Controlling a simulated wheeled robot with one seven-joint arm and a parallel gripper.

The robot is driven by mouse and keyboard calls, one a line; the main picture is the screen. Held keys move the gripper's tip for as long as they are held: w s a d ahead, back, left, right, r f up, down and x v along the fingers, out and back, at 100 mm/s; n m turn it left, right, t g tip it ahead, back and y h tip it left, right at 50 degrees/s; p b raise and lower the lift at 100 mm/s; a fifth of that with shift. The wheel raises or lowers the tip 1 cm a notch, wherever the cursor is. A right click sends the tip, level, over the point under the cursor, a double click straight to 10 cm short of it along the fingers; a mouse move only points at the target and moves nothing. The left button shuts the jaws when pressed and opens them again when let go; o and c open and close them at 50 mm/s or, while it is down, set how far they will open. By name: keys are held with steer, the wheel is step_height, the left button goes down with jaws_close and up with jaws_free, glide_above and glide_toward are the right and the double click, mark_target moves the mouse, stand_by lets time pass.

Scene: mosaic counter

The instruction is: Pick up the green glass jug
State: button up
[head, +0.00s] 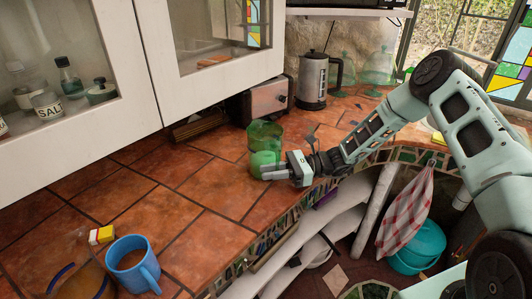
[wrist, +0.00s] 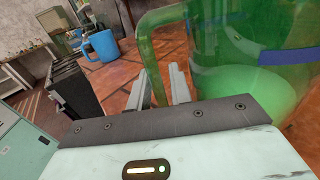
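The green glass jug (head: 264,133) stands upright on the terracotta-tiled counter, with a paler, more opaque green area in its lower part. My gripper (head: 268,172) is low beside it, at its near right side. In the wrist view the jug (wrist: 230,40) fills the upper right, and its handle (wrist: 152,50) curves down between the two fingers of my gripper (wrist: 160,82). The fingers are apart, with a narrow gap visible beside the handle. The handle's lower end is partly hidden by my gripper.
A toaster (head: 265,97) and a kettle (head: 313,80) stand behind the jug, with green glassware (head: 377,70) farther back. A blue mug (head: 133,263) and a small yellow-and-white block (head: 102,235) are at the front left. The tiles between are clear. Wall cabinets (head: 80,80) overhang the left.

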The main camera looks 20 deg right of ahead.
steer(key=shift+a, duration=0.1)
jaws_close()
steer(key=shift+r, duration=0.1)
stand_by(1.2)
